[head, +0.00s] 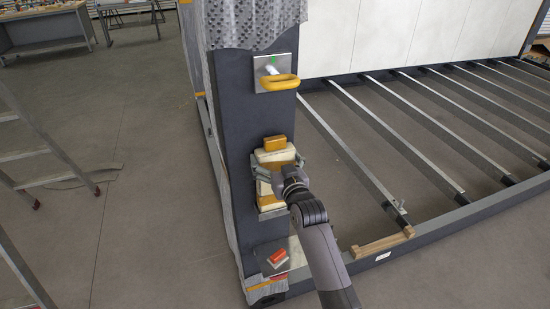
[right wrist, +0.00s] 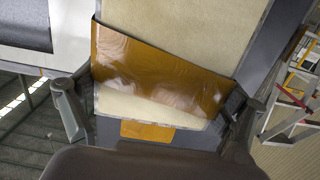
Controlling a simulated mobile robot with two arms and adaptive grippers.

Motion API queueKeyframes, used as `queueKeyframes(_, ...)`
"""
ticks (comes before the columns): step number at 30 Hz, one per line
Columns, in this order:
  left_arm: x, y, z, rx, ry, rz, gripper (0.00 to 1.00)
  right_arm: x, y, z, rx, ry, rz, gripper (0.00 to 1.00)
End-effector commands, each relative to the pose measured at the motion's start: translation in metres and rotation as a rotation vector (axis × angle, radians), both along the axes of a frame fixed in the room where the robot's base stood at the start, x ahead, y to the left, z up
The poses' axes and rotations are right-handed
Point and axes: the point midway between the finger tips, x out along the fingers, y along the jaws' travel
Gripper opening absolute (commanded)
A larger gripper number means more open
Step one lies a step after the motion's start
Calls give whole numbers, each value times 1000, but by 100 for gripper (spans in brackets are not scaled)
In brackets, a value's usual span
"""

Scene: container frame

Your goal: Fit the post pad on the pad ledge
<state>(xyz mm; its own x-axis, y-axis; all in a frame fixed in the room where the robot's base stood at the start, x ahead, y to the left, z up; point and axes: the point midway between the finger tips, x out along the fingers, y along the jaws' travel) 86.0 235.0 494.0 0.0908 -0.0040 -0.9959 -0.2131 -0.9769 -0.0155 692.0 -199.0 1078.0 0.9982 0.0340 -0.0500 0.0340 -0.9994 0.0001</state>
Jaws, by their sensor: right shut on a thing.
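The post pad (head: 273,156) is cream with orange-yellow bands and stands roughly upright against the front of the dark grey post (head: 235,150). My right gripper (head: 278,168) is shut on it, with one finger at each side. In the right wrist view the pad (right wrist: 160,70) fills the space between the fingers (right wrist: 160,95), its wide orange band slightly tilted. The pad ledge (head: 272,213) shows as a thin metal edge at the pad's lower end. My arm partly hides this area, and I cannot tell whether pad and ledge touch. My left gripper is out of view.
A yellow handle (head: 281,82) on a metal plate sticks out above the pad. A red and white block (head: 278,258) lies on a low plate at the post's foot. Metal cross rails (head: 360,160) lie to the right. A ladder (head: 45,150) stands left.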

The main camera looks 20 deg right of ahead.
Motion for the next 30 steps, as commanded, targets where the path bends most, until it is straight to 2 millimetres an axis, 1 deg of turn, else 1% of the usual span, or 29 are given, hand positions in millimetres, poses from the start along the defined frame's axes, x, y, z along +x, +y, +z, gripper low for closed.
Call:
queueKeyframes(4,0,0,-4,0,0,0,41,0,0,-6,0,0,0,41)
queueKeyframes(5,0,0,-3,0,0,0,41,0,0,-4,0,-1,0,93)
queueKeyframes(8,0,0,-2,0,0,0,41,0,0,-4,0,0,0,100)
queueKeyframes(17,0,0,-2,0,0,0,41,0,0,-4,0,1,0,100)
queueKeyframes(20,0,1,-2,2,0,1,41,-4,0,-4,0,1,0,100)
queueKeyframes(23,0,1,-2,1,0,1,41,-14,0,-5,0,2,0,100)
queueKeyframes(26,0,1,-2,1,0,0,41,-33,-1,-3,-1,1,0,100)
queueKeyframes(30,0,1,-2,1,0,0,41,-64,-2,-2,-1,2,0,100)
